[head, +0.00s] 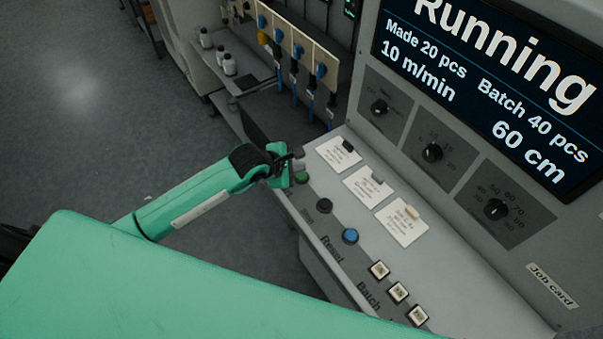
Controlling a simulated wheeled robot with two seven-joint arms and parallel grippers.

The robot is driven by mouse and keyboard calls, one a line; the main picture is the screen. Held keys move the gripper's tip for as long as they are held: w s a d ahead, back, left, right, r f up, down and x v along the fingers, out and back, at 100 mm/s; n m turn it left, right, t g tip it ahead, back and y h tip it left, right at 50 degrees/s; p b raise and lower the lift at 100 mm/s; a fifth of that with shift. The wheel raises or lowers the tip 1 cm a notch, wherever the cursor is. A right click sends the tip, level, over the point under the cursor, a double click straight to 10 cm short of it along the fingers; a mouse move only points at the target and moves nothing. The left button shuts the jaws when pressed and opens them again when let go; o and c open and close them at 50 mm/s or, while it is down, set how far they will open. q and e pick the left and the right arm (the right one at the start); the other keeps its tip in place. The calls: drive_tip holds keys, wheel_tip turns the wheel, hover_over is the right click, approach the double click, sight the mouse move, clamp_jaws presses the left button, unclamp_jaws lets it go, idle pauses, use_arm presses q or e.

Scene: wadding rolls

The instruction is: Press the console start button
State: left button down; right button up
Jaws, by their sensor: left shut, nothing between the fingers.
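The green start button (302,177) sits at the far left end of the button row on the sloping grey console (330,235). My left gripper (290,167) is shut and empty, at the console's left end right by the green button. I cannot tell whether its fingertips touch the button. The console screen (490,85) reads "Running", "Made 20 pcs", "Batch 40 pcs", "10 m/min" and "60 cm". My right gripper is not in view.
A black button (324,206), a blue button (350,236) and white square batch buttons (380,270) continue the row. Paper cards (368,186) lie behind them. Three dials (432,152) are on the upright panel. Bottles (229,64) and blue-handled valves (298,52) stand beyond. Floor at left is clear.

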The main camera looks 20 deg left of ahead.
sight(298, 177)
use_arm(q)
wheel_tip(298, 177, up, 4)
drive_tip(key=shift+r+p, duration=0.15)
drive_tip(key=shift+p, duration=0.75)
